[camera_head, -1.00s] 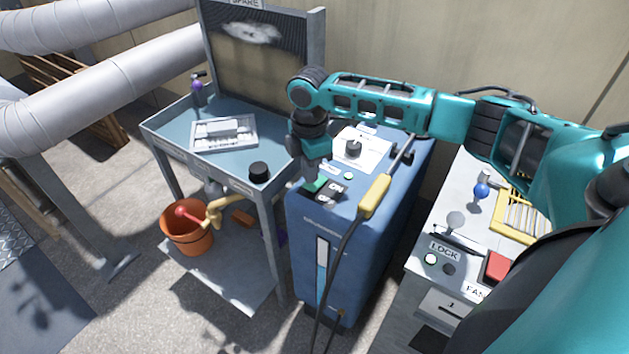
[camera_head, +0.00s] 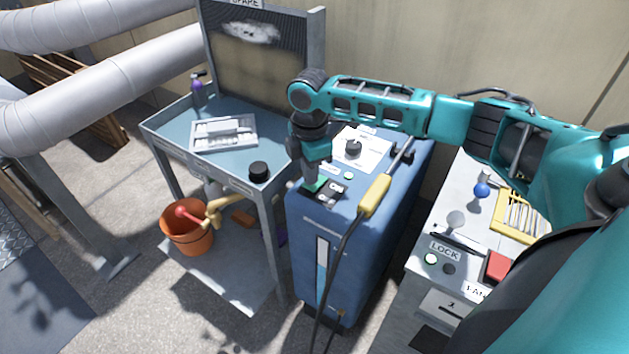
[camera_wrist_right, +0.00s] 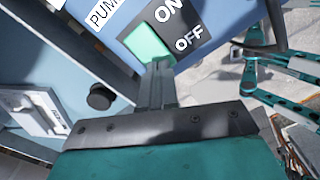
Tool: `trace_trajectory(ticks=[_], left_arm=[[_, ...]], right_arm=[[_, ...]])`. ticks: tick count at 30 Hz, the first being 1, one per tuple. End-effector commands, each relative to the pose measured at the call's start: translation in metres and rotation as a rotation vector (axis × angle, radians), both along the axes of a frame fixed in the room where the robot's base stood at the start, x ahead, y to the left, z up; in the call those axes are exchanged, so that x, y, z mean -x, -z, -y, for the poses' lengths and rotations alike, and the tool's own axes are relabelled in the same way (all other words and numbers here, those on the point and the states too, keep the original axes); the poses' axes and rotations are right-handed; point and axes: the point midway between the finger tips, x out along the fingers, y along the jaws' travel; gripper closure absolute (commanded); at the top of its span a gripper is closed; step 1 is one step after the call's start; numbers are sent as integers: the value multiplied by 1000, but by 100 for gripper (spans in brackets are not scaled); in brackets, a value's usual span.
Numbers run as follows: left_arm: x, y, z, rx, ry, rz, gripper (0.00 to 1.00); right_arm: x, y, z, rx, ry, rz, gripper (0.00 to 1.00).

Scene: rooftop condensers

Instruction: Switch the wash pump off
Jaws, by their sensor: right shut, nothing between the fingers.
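The wash pump is a blue cabinet (camera_head: 335,225) in the middle of the head view. On its top is a black switch (camera_head: 326,193) with ON and OFF marks and a green part. In the head view the right gripper (camera_head: 312,172) partly covers the switch. My left gripper is out of view.
A yellow-handled spray lance (camera_head: 374,195) lies across the cabinet's right side, beside a dial (camera_head: 353,149) and a green lamp (camera_head: 349,175). A grey cart (camera_head: 185,140) stands left, with an orange bucket (camera_head: 188,238) below. A control bench (camera_head: 420,266) is at right.

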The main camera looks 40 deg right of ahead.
Motion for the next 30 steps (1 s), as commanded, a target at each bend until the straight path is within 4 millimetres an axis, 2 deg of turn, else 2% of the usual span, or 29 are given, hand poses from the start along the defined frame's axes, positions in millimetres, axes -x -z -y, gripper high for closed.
trace_trajectory(ticks=[30], left_arm=[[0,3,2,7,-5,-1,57]], right_arm=[[0,14,1,1,1,0,100]])
